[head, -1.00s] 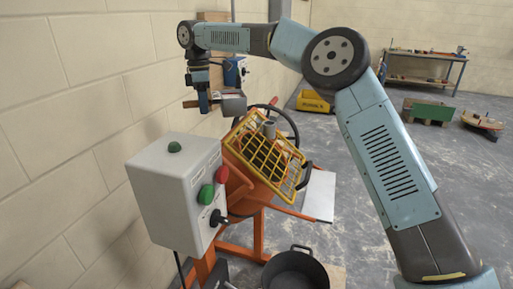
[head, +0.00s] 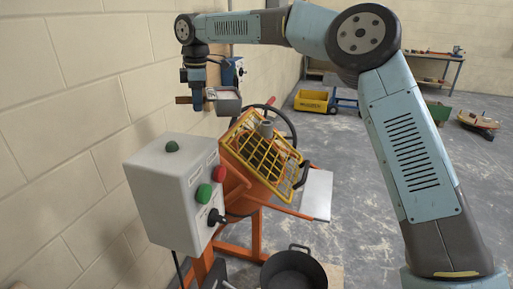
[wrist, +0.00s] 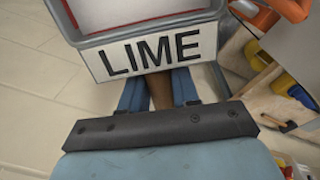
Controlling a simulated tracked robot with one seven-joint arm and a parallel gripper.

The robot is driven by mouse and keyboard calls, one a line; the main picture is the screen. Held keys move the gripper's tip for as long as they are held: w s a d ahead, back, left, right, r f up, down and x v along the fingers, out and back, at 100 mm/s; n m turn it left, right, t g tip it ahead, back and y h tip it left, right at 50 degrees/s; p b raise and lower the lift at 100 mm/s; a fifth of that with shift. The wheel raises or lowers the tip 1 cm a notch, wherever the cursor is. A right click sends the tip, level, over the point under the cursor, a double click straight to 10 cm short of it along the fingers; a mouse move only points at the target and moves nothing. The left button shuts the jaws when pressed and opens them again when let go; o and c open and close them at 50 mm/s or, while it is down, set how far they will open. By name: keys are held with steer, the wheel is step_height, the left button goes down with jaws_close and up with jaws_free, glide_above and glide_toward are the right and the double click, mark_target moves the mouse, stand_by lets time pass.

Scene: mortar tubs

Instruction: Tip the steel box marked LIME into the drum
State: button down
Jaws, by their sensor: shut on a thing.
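The steel box marked LIME (head: 228,107) hangs level in the head view, above and left of the mixer's guard. Its white LIME label (wrist: 150,52) faces the wrist camera, and pale content shows inside. My gripper (head: 199,98) is shut on the box's brown handle (wrist: 160,92), which sticks out to the left in the head view. The orange drum (head: 243,203) of the mixer is tilted under a yellow grid guard (head: 262,155). The guard covers its mouth, so the drum's inside is mostly hidden. Box and guard look apart.
A grey control box (head: 172,195) with green and red buttons stands in front of the drum, beside the block wall (head: 60,100). A black tub (head: 293,272) sits on the floor below. A yellow bin (head: 311,101) stands farther back. Floor to the right is open.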

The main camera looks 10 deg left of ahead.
mark_target(207, 91)
steer(key=shift+s+d+r+t+y+p, duration=0.15)
steer(key=shift+s+d+r+t+y, duration=0.35)
steer(key=shift+d+r+y, duration=0.25)
steer(key=shift+s+d+r+t+y+p, duration=0.2)
steer(key=shift+s+d+r+t+y, duration=0.3)
steer(key=shift+d+y, duration=0.35)
steer(key=shift+s+d+r+t+y+p, duration=0.15)
steer(key=shift+s+d+r+t+y, duration=0.25)
steer(key=shift+s+d+r+y, duration=0.4)
steer(key=shift+w+d+r+y+p, duration=0.15)
steer(key=shift+d+r+y+p, duration=0.1)
steer(key=shift+d+y+p, duration=0.15)
steer(key=shift+d+r+t+y, duration=0.25)
steer(key=shift+r+t+y, duration=0.05)
steer(key=shift+t, duration=0.1)
steer(key=shift+s+d+f+t+y+p, duration=0.1)
steer(key=shift+s+d+t+y+p, duration=0.3)
steer(key=shift+y+p, duration=0.25)
steer(key=shift+s+d+r+t+y+p, duration=0.4)
steer(key=shift+d+r+t+y, duration=0.15)
steer(key=shift+y, duration=0.3)
